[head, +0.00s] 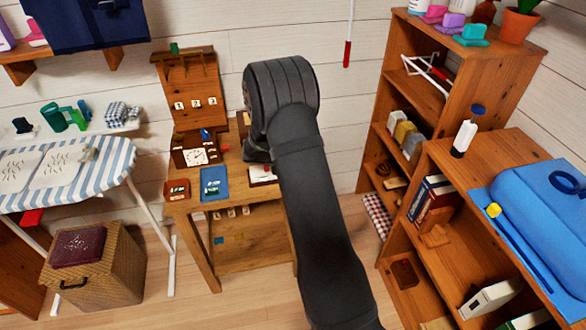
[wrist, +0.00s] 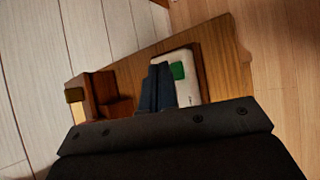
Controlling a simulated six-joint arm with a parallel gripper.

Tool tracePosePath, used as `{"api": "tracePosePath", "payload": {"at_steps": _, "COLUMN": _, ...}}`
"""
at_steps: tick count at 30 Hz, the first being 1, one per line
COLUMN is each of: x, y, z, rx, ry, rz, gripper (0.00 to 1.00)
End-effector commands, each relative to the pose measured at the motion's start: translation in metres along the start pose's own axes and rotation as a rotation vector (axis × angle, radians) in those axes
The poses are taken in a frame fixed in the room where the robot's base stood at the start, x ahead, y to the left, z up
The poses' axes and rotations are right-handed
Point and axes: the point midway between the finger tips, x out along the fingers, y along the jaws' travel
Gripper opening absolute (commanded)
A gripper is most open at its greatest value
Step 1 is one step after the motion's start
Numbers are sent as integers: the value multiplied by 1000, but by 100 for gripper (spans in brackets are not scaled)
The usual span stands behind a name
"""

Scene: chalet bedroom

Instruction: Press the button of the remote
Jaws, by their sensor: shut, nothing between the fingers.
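The remote (wrist: 187,88) looks white with a green button (wrist: 178,71), and it lies on a dark red-brown base on the small wooden table (wrist: 225,65). In the head view a white piece on a dark base, probably the remote (head: 262,173), shows at the table's right side, partly hidden by my arm. My gripper (wrist: 160,66) is shut and empty. In the wrist view its fingertips appear just left of the green button and overlap the remote's left edge. I cannot tell whether they touch it. The head view hides the gripper behind my arm.
A clock (head: 197,156), a blue tray (head: 214,184) and a red box (head: 176,189) are on the table to the left. A wooden box (wrist: 103,92) stands left of the fingers in the wrist view. A shelf unit (head: 448,85) stands right.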

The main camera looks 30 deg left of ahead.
Motion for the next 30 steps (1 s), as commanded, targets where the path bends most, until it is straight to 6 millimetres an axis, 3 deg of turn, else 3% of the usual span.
{"api": "tracePosePath", "payload": {"at_steps": 30, "x": 6, "y": -4, "z": -4, "rx": 0, "ry": 0, "rz": 1, "gripper": 0}}
